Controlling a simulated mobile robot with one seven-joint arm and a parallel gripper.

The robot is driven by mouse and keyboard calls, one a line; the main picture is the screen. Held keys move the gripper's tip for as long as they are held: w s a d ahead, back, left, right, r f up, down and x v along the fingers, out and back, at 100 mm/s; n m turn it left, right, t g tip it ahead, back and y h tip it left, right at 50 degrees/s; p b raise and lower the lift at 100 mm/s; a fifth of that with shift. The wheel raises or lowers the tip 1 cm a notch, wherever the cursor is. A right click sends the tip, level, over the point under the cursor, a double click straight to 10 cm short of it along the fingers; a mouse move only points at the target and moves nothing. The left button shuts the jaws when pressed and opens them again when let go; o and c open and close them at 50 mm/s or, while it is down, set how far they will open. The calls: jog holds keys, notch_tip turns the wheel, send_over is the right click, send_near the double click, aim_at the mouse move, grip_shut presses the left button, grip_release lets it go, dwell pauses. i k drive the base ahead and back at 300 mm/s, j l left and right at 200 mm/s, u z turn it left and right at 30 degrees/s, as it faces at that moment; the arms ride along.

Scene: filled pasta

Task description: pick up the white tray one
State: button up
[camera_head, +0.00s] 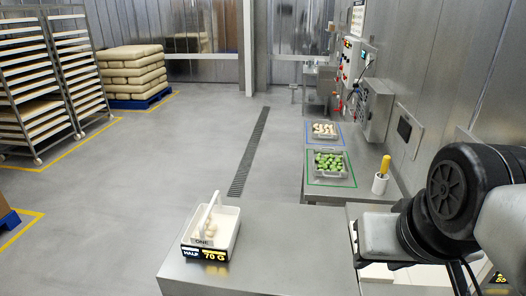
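The white tray (231,224) stands on the near steel table, towards its left part. It is a small rectangular tray with a white upright handle (209,213) rising across it. The word ONE shows on its near side, above a black label reading HALF and 70 G. A few pale pieces (211,228) lie inside. My arm comes in at the right edge, well to the right of the tray and apart from it. My gripper is not visible in this view.
The near steel table (290,250) is bare right of the tray. Beyond it, a lower table holds a tray of green pieces (329,163), a tray of pale pieces (325,130) and a white cup (380,184) with a yellow-handled tool. Open floor lies left.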

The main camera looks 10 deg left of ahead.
aim_at(211, 233)
jog(key=i+j, duration=0.1)
jog(key=j, duration=0.6)
jog(key=i+j, duration=0.1)
jog(key=j, duration=0.55)
jog(key=i+j, duration=0.1)
jog(key=j, duration=0.6)
jog(key=i+z, duration=0.05)
